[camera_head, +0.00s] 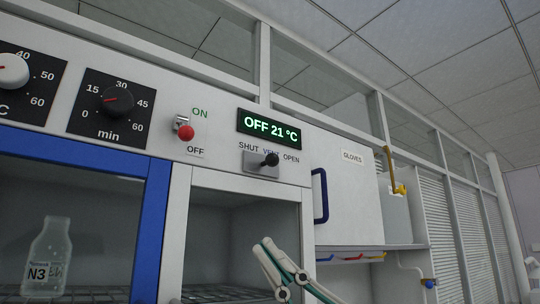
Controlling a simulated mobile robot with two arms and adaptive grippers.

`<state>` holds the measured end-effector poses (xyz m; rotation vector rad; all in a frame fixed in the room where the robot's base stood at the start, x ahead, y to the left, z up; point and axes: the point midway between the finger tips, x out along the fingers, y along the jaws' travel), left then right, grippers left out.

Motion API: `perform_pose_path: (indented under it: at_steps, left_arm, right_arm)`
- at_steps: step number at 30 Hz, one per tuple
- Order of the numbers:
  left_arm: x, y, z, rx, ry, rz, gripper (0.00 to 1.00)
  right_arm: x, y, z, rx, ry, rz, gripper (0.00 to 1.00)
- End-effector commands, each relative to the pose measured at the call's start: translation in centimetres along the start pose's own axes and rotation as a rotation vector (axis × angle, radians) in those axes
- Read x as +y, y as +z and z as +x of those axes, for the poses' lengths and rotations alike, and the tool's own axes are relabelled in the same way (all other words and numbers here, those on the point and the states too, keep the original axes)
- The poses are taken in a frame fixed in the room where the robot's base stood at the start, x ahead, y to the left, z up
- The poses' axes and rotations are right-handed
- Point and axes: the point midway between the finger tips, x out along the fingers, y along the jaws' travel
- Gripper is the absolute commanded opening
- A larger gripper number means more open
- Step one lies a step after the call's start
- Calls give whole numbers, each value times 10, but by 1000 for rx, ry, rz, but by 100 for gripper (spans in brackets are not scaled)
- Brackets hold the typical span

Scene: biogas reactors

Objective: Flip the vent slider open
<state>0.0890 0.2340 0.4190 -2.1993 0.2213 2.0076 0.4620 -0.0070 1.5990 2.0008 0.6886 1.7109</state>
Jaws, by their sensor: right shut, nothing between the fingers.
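The vent slider (270,159) is a black knob on a short stem over a grey plate. It sits on the white panel under the VENT label, between the SHUT label on its left and the OPEN label on its right. I cannot tell exactly where along its travel it stands. My right gripper (262,243) is shut and empty, below the slider and apart from it in the picture, in front of the chamber opening. Its fingers point up and left. My left gripper is out of view.
A green display (268,127) above the slider reads OFF 21 °C. A red-tipped toggle (185,131) and a timer dial (118,101) are to the left. The blue-framed door (152,230) has a bottle N3 (48,258) behind it. A GLOVES cabinet (346,195) stands right.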

Motion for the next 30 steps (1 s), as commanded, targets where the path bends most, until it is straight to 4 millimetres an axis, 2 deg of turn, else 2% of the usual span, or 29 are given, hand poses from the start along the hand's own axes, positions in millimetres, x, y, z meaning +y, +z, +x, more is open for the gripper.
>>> perform_pose_path:
  at_steps: [1,6,11,15,20,24,30]
  left_arm:
    - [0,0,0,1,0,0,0]
    - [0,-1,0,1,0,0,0]
    - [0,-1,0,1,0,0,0]
    - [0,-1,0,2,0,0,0]
    - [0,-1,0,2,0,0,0]
    - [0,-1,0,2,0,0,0]
    - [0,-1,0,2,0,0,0]
  right_arm:
    - [-6,-16,16,42,-71,-38,0]
    - [-35,-48,51,110,-329,-156,0]
    - [-53,-58,71,82,-555,-284,0]
    - [-52,-55,82,-14,-719,-405,0]
    - [-26,-47,92,-198,-841,-542,0]
    - [15,-44,98,-401,-877,-649,0]
    - [76,-53,99,-649,-839,-738,0]
